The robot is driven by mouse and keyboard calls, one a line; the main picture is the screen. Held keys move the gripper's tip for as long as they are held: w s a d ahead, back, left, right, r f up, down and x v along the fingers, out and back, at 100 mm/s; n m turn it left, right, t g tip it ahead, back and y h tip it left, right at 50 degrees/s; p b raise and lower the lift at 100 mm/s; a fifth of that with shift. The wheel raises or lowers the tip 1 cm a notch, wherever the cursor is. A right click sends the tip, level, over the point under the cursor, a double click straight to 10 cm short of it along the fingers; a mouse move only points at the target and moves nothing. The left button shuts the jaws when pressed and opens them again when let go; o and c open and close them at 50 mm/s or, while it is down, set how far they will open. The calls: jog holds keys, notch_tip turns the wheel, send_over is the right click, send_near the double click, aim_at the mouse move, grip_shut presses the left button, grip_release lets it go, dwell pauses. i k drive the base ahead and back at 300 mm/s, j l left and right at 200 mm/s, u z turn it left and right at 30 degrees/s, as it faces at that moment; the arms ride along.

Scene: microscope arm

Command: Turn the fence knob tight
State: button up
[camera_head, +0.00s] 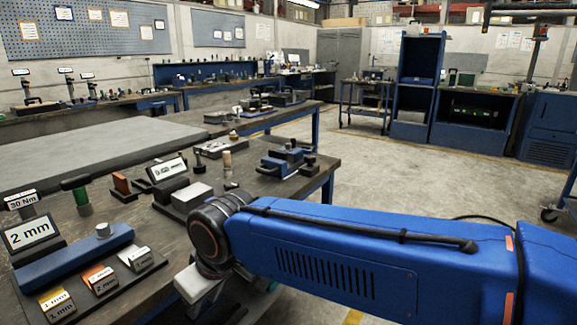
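A blue bar (75,256), which looks like the fence, lies on a dark base at the near left of the workbench. A small round silver knob (103,230) stands on top of the bar; it looks like the fence knob. How tight it is cannot be seen. A sign reading "2 mm" (30,232) stands behind the bar, and a "30 Nm" label (21,200) stands behind that. Gauge blocks in yellow (57,303), orange (100,279) and grey (138,258) sit in front of the bar. My blue arm crosses the lower right; my gripper is not visible.
A green-handled tool (77,193) stands upright behind the bar. A white-topped block (192,197) and a blue fixture (288,160) stand farther along the bench (118,214). My arm covers the bench's near right edge. Open floor (400,180) lies to the right.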

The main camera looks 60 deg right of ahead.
aim_at(309, 159)
jog(key=z, duration=1.6)
